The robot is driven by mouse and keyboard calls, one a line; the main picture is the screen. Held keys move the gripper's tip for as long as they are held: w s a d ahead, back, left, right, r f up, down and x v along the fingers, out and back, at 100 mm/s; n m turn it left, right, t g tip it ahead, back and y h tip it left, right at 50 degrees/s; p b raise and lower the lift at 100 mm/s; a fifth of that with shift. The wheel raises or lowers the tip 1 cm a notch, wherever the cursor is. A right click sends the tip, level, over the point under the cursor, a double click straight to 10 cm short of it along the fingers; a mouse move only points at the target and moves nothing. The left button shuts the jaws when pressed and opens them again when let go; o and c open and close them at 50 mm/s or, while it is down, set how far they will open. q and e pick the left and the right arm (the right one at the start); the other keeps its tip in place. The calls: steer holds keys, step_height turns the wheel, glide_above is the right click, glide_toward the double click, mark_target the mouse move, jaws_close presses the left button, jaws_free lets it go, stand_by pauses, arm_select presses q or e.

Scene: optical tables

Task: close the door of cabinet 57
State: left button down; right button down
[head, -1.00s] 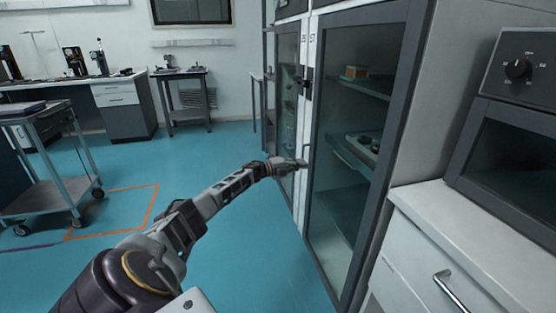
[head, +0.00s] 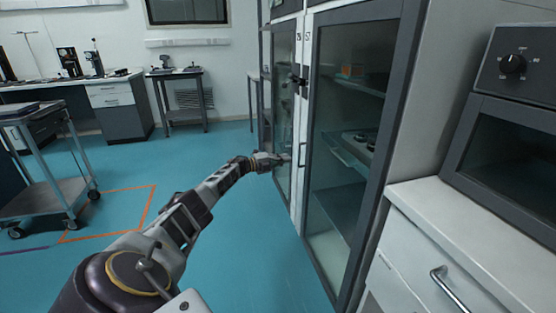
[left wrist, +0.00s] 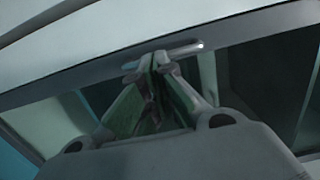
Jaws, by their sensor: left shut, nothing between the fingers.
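Cabinet 57 (head: 299,120) is the tall cabinet right of centre in the head view. Its dark-framed glass door (head: 337,215) stands close to the front; I cannot tell whether a narrow gap is left. A slim vertical handle (head: 311,152) is on the door's left side. My left gripper (head: 284,160) is shut and empty, left of that handle, in front of the neighbouring cabinet's glass. In the left wrist view, the closed fingertips (left wrist: 160,60) are at a pale bar handle (left wrist: 180,50) on a grey frame; contact is unclear. My right gripper is out of view.
The neighbouring cabinet (head: 284,110) adjoins on the left. A white drawer unit (head: 425,255) with an oven-like device (head: 515,130) stands at the right. A trolley (head: 50,195) stands far left.

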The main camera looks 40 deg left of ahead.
arm_select(q)
steer(key=a+b, duration=0.1)
steer(key=s+a, duration=0.1)
steer(key=a, duration=0.1)
steer(key=shift+a+b, duration=0.1)
steer(key=shift+b, duration=0.25)
stand_by(0.8)
